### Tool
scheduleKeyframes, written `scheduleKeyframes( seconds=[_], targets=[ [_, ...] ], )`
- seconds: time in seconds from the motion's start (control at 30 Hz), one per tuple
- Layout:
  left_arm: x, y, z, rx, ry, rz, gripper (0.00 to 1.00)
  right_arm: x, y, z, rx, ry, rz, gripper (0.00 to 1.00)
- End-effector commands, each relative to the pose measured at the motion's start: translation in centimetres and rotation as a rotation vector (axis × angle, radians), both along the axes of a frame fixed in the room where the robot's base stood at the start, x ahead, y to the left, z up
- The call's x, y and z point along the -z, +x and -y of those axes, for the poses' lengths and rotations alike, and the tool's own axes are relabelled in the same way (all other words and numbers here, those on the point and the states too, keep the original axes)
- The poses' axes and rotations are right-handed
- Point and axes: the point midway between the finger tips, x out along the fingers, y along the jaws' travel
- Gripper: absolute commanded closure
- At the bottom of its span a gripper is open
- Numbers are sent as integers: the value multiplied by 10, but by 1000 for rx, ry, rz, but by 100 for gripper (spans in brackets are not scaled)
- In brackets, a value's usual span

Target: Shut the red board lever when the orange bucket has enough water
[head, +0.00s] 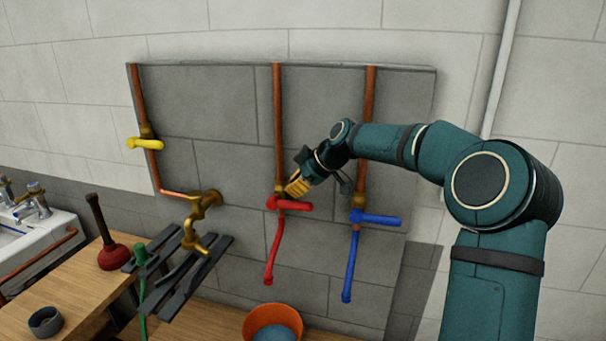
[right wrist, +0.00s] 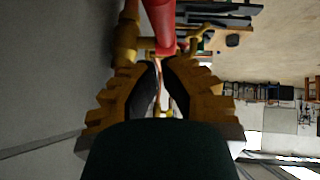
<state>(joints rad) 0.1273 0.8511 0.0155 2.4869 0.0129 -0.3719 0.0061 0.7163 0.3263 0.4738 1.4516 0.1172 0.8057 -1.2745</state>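The red board lever (head: 295,206) lies sideways across its copper pipe, handle pointing right. A red hose (head: 272,252) hangs below it. The orange bucket (head: 262,315) stands below the hose, cut off by the picture's bottom edge, with blue-grey water (head: 274,334) inside. I see no clear stream from the hose. My right gripper (head: 296,187) is just above the lever; contact is unclear. In the right wrist view its fingertips (right wrist: 161,62) are nearly together with nothing between them, and the red lever (right wrist: 160,20) is just beyond. My left gripper is not in view.
A blue lever (head: 376,218) with a blue hose is right of the red one. A yellow lever (head: 146,143) and a brass tap (head: 196,236) are on the left. A wooden bench (head: 75,290) holds a plunger (head: 112,255) and dark slats (head: 205,268).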

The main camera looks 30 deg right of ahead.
Motion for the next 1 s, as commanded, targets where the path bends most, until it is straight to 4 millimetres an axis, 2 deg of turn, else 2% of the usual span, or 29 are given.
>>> scheduleKeyframes(
  seconds=[0.1,0.2,0.67,1.0],
  targets=[
    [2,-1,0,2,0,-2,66,15,1,3,0,2,-3,100],
    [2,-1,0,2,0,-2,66,20,1,4,-1,0,-1,100],
    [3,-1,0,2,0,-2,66,24,1,5,-1,0,-1,100],
    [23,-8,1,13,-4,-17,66,39,0,8,1,1,0,100]
  ],
)
